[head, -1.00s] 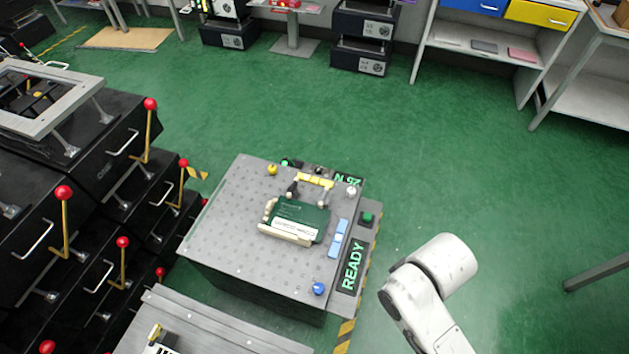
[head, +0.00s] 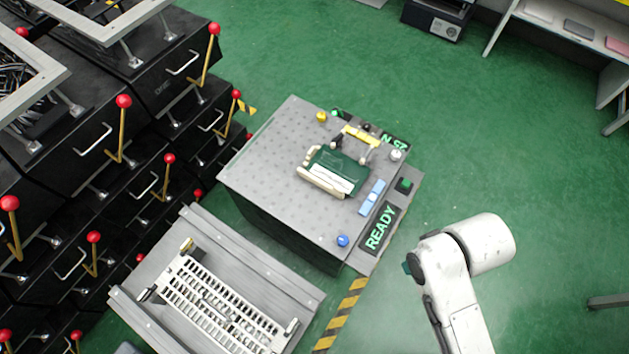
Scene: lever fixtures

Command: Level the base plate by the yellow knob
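The base plate (head: 270,150) is a grey, dotted plate on top of a dark block standing on the floor. The yellow knob (head: 321,117) sits at its far edge. A white knob (head: 395,155) is at the right corner and a blue knob (head: 342,241) at the near corner. A green and cream fixture (head: 340,172) with a yellow bar (head: 360,135) is mounted on the plate. I cannot tell any tilt of the plate from here. My gripper is not in view; only a white part of my arm shows at the lower right, apart from the plate.
A lit READY panel (head: 380,228) and a green button (head: 404,185) line the plate's right side. A grey bench with a white slotted rack (head: 222,305) stands in front. Black drawer units with red-knobbed levers (head: 165,85) fill the left. Green floor is open behind and right.

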